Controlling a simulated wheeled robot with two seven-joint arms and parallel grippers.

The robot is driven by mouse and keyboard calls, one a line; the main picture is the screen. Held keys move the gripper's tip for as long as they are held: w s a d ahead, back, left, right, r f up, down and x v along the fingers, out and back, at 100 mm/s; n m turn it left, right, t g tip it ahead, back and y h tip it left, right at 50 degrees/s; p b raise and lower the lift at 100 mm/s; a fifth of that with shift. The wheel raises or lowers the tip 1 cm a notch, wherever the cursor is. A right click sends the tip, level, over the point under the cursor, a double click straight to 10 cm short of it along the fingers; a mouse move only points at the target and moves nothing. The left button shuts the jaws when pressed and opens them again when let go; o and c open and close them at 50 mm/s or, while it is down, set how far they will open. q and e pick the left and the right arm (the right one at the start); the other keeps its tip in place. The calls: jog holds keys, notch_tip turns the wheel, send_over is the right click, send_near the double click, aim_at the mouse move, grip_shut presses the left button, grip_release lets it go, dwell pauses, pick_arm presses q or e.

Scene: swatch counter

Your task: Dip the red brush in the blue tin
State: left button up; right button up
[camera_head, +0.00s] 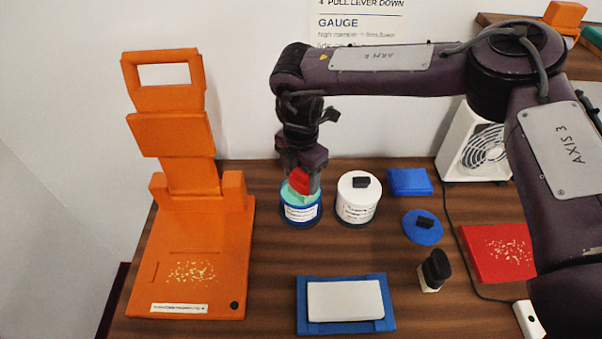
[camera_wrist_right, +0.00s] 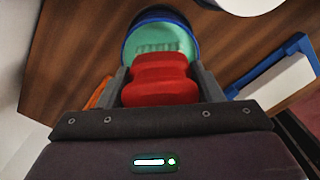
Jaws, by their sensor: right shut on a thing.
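The red brush (camera_head: 299,180) is held upright in my right gripper (camera_head: 302,172), which is shut on its red handle over the blue tin. In the right wrist view the red handle (camera_wrist_right: 160,82) sits between the two fingers of my right gripper (camera_wrist_right: 160,90). The blue tin (camera_head: 301,212) stands open on the counter, with a pale green inside and a white label. It also shows in the right wrist view (camera_wrist_right: 150,17), just beyond the handle. The brush's lower end is at the tin's mouth; how deep it reaches I cannot tell. My left gripper is not in view.
A white tin (camera_head: 358,203) with a black-knobbed lid stands close right of the blue tin. A blue lid (camera_head: 422,227), a black-handled brush (camera_head: 434,270), a blue tray with a white panel (camera_head: 346,300) and an orange stand (camera_head: 190,240) are around.

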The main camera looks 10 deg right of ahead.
dwell(0.4)
jog(key=shift+r+p, duration=2.85)
jog(key=shift+r, duration=0.65)
jog(key=m, duration=0.1)
jog(key=s+d+m, duration=0.1)
jog(key=m, duration=0.1)
jog(key=shift+d+b, duration=0.1)
jog(key=shift+b, duration=0.25)
jog(key=s+d+r+m+b, duration=0.1)
jog(key=s+d+m, duration=0.2)
jog(key=m, duration=0.7)
jog(key=s+d+r+m+b, duration=0.1)
jog(key=s+d+m, duration=0.2)
jog(key=m, duration=0.8)
jog(key=shift+s+d+r+m, duration=0.15)
jog(key=shift+s+d+m, duration=0.05)
jog(key=shift+d+m, duration=0.15)
